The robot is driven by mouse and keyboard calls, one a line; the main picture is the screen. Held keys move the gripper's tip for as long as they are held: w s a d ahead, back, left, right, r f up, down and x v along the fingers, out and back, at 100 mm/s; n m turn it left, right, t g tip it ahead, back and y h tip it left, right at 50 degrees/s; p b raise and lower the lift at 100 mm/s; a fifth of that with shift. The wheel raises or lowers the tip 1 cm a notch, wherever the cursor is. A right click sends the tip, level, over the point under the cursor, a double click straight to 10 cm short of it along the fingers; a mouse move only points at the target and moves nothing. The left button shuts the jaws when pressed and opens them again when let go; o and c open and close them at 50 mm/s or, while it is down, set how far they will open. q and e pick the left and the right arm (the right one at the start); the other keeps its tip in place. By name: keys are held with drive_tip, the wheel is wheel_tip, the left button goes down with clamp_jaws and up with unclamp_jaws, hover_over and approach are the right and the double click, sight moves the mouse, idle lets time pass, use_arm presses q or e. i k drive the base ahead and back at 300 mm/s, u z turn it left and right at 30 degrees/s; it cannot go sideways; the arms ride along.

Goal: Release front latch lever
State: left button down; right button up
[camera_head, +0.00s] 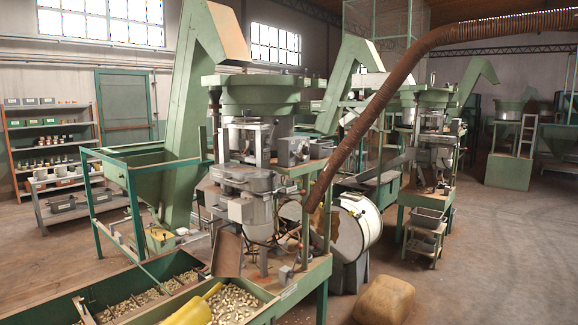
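The nearest nut machine stands in the middle, with a green bowl hopper (255,92) on top and a grey metal mechanism (245,190) below it. A thin rod-like part (290,234) shows at the lower right of the mechanism. I cannot tell whether it is the front latch lever, and no other part is clearly that lever. A brown chute plate (227,252) hangs tilted below the mechanism. Neither of my grippers is in view.
A green trough (62,304) with nuts in compartments and a yellow scoop (196,309) is at the front left. A rusty hose (365,128) arches across the right. A white drum (350,235) and a tan sack (384,300) stand beside the machine.

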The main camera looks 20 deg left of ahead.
sight(272, 173)
drive_tip(key=z, duration=0.05)
drive_tip(key=i, duration=1.35)
drive_tip(key=u, duration=0.5)
drive_tip(key=i, duration=1.1)
drive_tip(key=u, duration=0.45)
